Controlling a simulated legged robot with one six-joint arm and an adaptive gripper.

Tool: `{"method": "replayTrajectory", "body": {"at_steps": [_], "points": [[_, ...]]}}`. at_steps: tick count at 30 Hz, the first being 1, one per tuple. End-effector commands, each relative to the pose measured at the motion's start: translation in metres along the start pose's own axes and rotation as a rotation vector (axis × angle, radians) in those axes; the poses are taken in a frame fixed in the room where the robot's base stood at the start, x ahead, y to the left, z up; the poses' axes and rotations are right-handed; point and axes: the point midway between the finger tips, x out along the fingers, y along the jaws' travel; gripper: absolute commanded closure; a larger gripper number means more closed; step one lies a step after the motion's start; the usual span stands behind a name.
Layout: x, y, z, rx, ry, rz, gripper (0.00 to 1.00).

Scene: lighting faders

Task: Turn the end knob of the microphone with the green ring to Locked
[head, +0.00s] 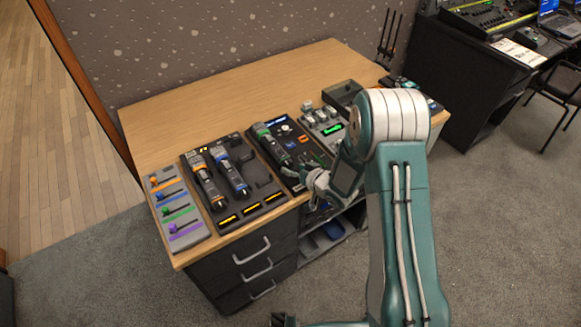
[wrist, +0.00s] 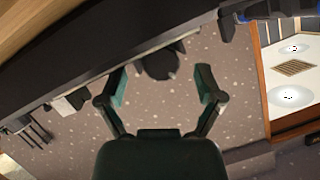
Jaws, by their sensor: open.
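The microphone with the green ring (head: 272,142) lies on a dark dock panel (head: 300,143) near the middle of the desk. Its green band shows toward the far end. Its near end lies close to my gripper (head: 307,170) and is partly hidden, so I cannot read its knob setting. In the wrist view my gripper (wrist: 158,86) is open, its two fingers apart. A dark rounded thing (wrist: 158,63) shows between the fingertips, apart from both; it may be the microphone's end, but I cannot tell surely.
Two other microphones, one with an orange ring (head: 203,180) and one with a blue ring (head: 230,172), lie on the dock to the left. A coloured fader panel (head: 178,207) is at the desk's left end. A switch panel (head: 325,127) and dark tray (head: 343,93) sit rightward.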

Motion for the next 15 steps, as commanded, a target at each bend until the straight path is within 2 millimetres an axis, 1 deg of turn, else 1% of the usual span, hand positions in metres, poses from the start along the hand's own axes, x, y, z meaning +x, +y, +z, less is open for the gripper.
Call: {"method": "replayTrajectory", "body": {"at_steps": [1,3,9,12,15], "points": [[-0.011,0.0,-0.001,0.001,0.001,0.002,0.15],[-0.026,0.001,-0.001,0.002,0.002,0.003,0.15],[-0.068,0.001,0.0,0.001,0.001,0.003,0.15],[-0.084,0.001,0.0,0.002,0.001,0.002,0.15],[-0.095,0.001,0.0,0.001,0.001,0.002,0.15]]}}
